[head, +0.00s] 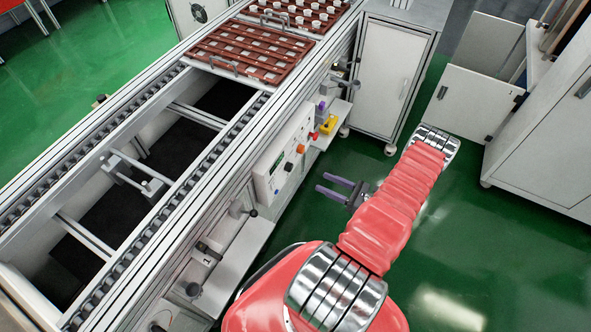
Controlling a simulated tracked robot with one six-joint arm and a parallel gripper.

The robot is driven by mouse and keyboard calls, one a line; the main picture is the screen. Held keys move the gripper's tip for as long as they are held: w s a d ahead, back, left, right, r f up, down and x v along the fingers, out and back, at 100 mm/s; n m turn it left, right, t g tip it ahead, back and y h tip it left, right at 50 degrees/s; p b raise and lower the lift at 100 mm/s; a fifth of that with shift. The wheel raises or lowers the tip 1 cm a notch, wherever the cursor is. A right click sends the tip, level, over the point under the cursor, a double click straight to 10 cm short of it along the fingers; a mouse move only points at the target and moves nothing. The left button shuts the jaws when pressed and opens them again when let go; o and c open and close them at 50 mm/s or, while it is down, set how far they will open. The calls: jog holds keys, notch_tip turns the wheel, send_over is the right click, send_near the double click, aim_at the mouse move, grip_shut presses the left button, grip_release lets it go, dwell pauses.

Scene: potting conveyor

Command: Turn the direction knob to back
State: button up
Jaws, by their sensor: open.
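The white control panel (264,170) is on the side of the conveyor, left of my gripper. It carries a small dark display, a black knob (288,167), an orange knob (300,148) and a red button or knob (313,135). I cannot tell which one is the direction knob, and no labels or pointer positions can be read. My gripper (320,182) is open and empty. Its two purple fingers point left toward the panel, a short way apart from it in the picture.
The conveyor's roller rails (210,150) run along the left. Reddish-brown trays (250,50) sit at its far end, one holding several white pots. A yellow item (328,125) is on a side shelf beyond the panel. White cabinets (388,75) stand behind; green floor is clear on the right.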

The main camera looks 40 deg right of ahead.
aim_at(292, 168)
jog(key=shift+w, duration=0.1)
dwell(0.3)
jog(key=x, duration=1.3)
jog(key=shift+w+f, duration=0.1)
jog(key=shift+w, duration=0.2)
jog(key=c, duration=1)
